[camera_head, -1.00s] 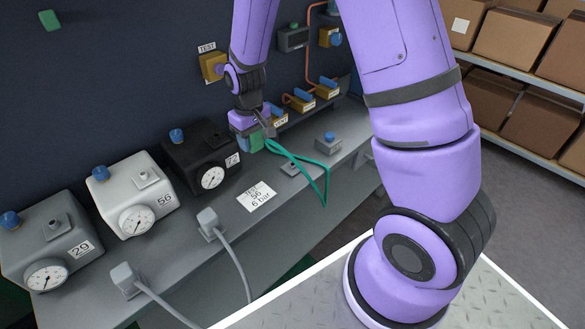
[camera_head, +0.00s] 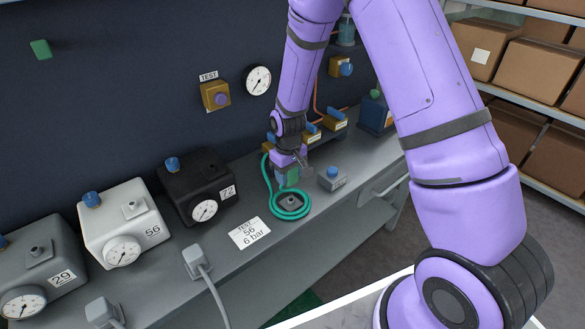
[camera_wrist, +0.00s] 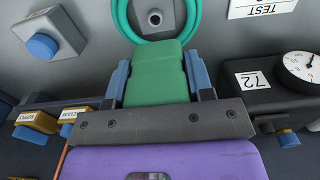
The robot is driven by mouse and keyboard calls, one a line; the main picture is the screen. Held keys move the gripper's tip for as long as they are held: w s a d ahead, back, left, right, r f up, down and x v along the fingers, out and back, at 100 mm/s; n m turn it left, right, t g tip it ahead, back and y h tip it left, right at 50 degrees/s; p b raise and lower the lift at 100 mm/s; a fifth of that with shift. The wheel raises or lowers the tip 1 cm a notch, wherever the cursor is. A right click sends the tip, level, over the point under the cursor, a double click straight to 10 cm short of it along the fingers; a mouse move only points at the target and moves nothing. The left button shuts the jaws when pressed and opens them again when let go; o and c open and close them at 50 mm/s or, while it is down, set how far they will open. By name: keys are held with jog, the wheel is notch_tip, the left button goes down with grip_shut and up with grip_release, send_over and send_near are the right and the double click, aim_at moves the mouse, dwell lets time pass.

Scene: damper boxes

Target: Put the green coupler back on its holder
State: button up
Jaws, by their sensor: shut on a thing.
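The green coupler (camera_head: 292,176) is held in my gripper (camera_head: 290,172), just above and behind a small grey block with a short post (camera_head: 296,204) on the bench. In the wrist view, the coupler (camera_wrist: 158,75) sits between the blue-padded fingers, which are closed on its sides. The post (camera_wrist: 155,18) shows beyond the coupler's end, apart from it in the picture. The green hose (camera_head: 277,212) lies in a loop around the block. I cannot tell the exact height of the coupler over the bench.
A grey block with a blue knob (camera_head: 332,179) stands close on the right. The black box marked 72 (camera_head: 197,189) and white box marked 56 (camera_head: 125,222) stand left. A TEST 56, 6 bar card (camera_head: 249,233) lies in front. Yellow-and-blue valves (camera_head: 335,120) line the back.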

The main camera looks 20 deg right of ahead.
aim_at(291, 199)
jog(key=shift+d+f, duration=0.3)
jog(key=shift+f, duration=3.1)
jog(key=shift+f, duration=1.65)
jog(key=o, duration=1.1)
